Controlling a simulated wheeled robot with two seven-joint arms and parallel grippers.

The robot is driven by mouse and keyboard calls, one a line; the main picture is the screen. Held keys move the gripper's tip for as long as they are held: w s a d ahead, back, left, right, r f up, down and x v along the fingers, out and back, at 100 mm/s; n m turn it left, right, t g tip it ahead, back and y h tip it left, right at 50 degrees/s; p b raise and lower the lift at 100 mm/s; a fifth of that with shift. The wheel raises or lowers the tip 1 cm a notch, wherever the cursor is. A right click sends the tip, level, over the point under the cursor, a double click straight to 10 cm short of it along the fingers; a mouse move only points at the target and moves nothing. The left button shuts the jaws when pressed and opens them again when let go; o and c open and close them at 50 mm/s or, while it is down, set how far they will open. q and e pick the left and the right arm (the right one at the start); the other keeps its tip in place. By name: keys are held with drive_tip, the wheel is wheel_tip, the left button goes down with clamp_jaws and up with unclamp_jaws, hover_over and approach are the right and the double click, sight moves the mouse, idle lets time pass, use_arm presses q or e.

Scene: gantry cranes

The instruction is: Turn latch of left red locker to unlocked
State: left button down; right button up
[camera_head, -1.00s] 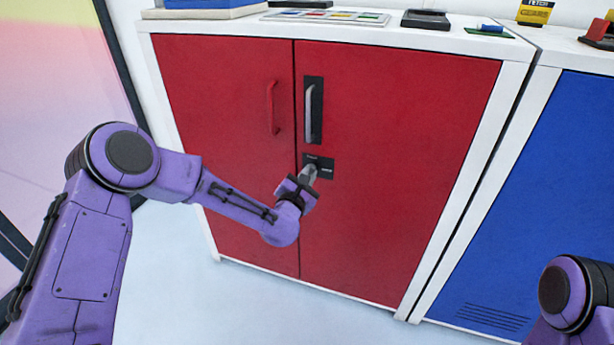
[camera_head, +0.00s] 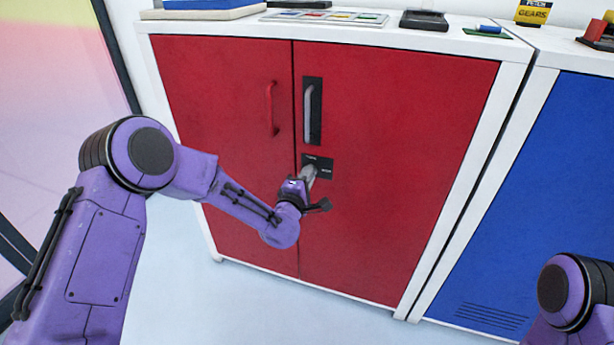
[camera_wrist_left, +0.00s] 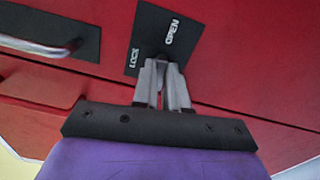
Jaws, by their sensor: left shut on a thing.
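The red locker (camera_head: 400,150) has two closed doors. A black latch plate (camera_head: 322,168) sits on its right door, beside the seam and below the grey handle (camera_head: 308,112). My left gripper (camera_head: 310,172) reaches the plate from below and is shut on the latch. In the left wrist view, the fingertips of my left gripper (camera_wrist_left: 162,65) meet at the plate (camera_wrist_left: 165,35), which reads LOCK and OPEN. The fingers hide most of the latch, so I cannot tell its exact angle. My right gripper is out of view.
A red handle (camera_head: 271,108) is on the left door. A blue locker (camera_head: 520,200) stands to the right. Trays and small items, including a black tray (camera_head: 426,19), lie on the white top. The floor (camera_head: 250,310) in front is clear.

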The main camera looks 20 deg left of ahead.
use_arm(q)
drive_tip(key=shift+m, duration=0.7)
drive_tip(key=c, duration=1.2)
unclamp_jaws()
drive_tip(key=shift+o, duration=0.2)
drive_tip(key=s, duration=1)
drive_tip(key=shift+s+a, duration=0.2)
drive_tip(key=shift+s, duration=0.05)
